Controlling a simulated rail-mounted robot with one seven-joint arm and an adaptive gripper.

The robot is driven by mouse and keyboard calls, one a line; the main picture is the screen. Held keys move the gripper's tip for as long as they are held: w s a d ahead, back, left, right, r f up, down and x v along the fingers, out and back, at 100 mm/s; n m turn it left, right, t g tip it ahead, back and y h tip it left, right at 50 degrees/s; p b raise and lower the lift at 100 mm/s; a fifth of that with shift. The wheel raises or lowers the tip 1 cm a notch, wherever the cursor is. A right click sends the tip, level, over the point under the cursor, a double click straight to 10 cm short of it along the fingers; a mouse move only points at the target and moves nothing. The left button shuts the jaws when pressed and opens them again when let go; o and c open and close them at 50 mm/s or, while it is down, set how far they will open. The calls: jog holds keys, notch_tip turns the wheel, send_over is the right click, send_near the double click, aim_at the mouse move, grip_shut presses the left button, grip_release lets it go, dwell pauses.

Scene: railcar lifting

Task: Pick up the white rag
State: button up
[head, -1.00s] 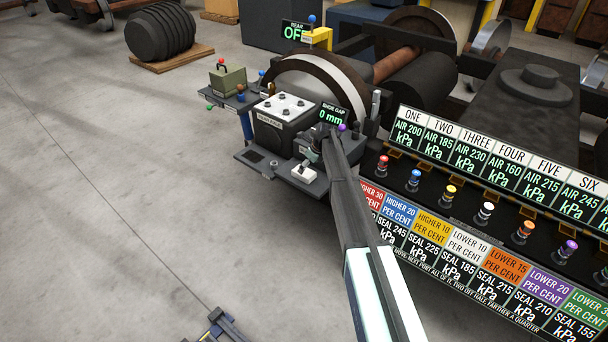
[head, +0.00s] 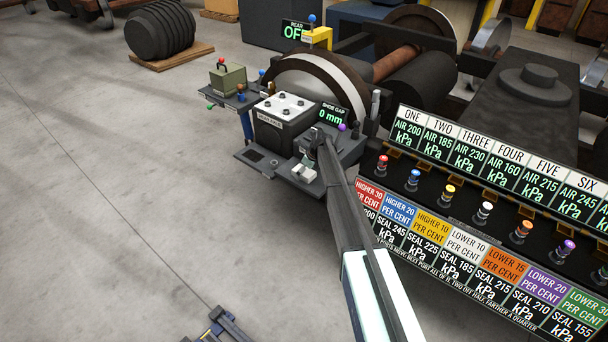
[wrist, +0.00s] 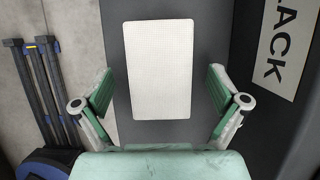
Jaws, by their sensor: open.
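The white rag (wrist: 158,68) lies flat as a pale, finely textured rectangle on a dark grey surface in the wrist view. My gripper (wrist: 160,88) is open, with one green finger to the left of the rag and one to the right. Both fingers appear apart from it, and nothing is held. In the head view, a small white piece (head: 304,173), which looks like the rag, sits on the front grey ledge of the workstation. My gripper (head: 311,156) is small and dark there, just above it; its finger detail is hard to see.
A dark block (head: 283,128) with a white top stands left of my gripper. The "SHOE GAP 0 mm" display (head: 331,114) and a purple knob (head: 342,127) are close behind it. A sloped panel (head: 470,225) with coloured labels fills the right. Floor at left is open.

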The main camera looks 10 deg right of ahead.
jog(key=shift+f, duration=0.2)
dwell(0.3)
jog(key=c, duration=1.2)
